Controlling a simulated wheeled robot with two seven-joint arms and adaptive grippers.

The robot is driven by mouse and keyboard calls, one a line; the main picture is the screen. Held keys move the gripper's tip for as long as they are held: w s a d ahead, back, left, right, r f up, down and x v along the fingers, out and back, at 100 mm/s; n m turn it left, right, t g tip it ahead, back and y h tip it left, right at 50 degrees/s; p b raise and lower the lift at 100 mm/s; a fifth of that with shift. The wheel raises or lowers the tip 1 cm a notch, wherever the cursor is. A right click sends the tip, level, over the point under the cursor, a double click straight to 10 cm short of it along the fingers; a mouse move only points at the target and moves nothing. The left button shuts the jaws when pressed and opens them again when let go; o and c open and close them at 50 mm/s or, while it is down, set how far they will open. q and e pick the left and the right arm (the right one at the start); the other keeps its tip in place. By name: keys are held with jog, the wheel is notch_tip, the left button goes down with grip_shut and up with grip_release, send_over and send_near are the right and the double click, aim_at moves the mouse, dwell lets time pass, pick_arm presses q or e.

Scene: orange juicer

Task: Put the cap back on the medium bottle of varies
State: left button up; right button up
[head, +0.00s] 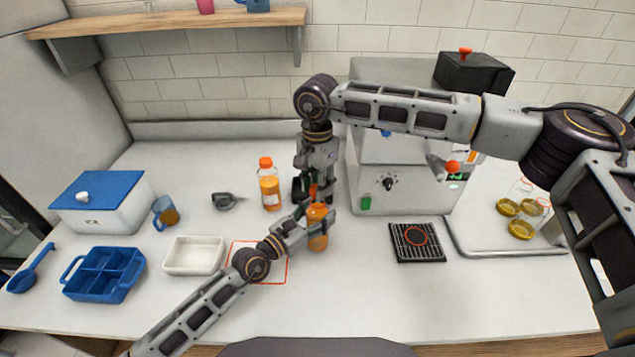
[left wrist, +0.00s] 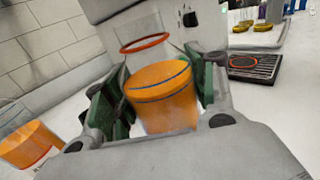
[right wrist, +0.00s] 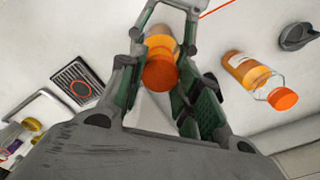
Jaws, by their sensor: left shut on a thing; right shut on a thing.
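The medium bottle (head: 318,241), filled with orange juice, stands upright near the middle of the counter. My left gripper (head: 318,222) is shut around its body; the bottle's orange contents (left wrist: 162,98) show between the fingers in the left wrist view. A clear upper part with an orange ring shows beyond it there. My right gripper (head: 313,188) comes down from above, directly over the bottle, shut on the orange cap (right wrist: 160,73). In the right wrist view the cap lines up with the bottle behind it. Whether cap and neck touch is hidden.
Another capped juice bottle (head: 269,188) stands behind to the left. The juicer (head: 395,195) stands right of my grippers, with a black drip grate (head: 417,242) in front. A white dish (head: 195,256), blue tray (head: 104,274) and mug (head: 165,212) are left. The front counter is clear.

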jog(key=shift+f, duration=0.1)
dwell(0.4)
jog(key=shift+f, duration=0.75)
jog(key=shift+f, duration=0.55)
dwell(0.8)
